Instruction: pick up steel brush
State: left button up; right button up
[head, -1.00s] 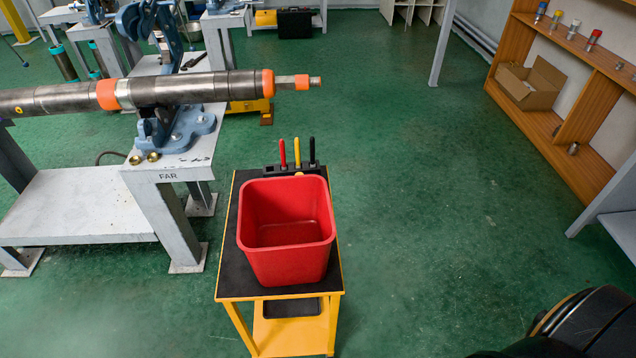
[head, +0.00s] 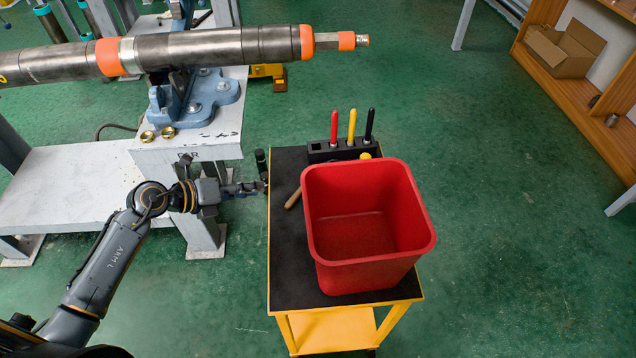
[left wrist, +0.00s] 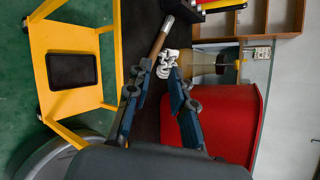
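A wooden handle (head: 293,198), which looks like the steel brush's, lies on the black top of the yellow cart, beside the red bin's left wall. The bin hides the rest of it. In the left wrist view the handle (left wrist: 160,38) shows just beyond my fingertips, with a pale, lumpy thing (left wrist: 167,63) at its lower end; I cannot tell whether that is the brush head. My left gripper (head: 264,176) is at the cart's left edge, left of the handle. In the left wrist view its fingers (left wrist: 160,70) are apart with nothing clearly held. My right gripper is out of view.
The red bin (head: 370,240) fills much of the cart top (head: 287,270). A black holder (head: 325,152) with red, yellow and black handled tools stands behind it. The white bench (head: 190,150) with vise and pipe (head: 200,48) is close behind my left arm. Floor right is clear.

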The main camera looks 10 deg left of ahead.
pick_arm(q)
send_near(300, 187)
jog(key=w, duration=0.1)
jog(key=d, duration=0.1)
jog(key=w, duration=0.1)
jog(key=shift+w+d+f+m, duration=0.15)
jog(key=shift+w+f+m, duration=0.15)
jog(key=shift+f+m, duration=0.1)
jog(key=x, duration=0.5)
jog(key=shift+s+d+f, duration=0.2)
jog(key=shift+s+d, duration=0.05)
jog(key=shift+d, duration=0.05)
jog(key=shift+f, duration=0.15)
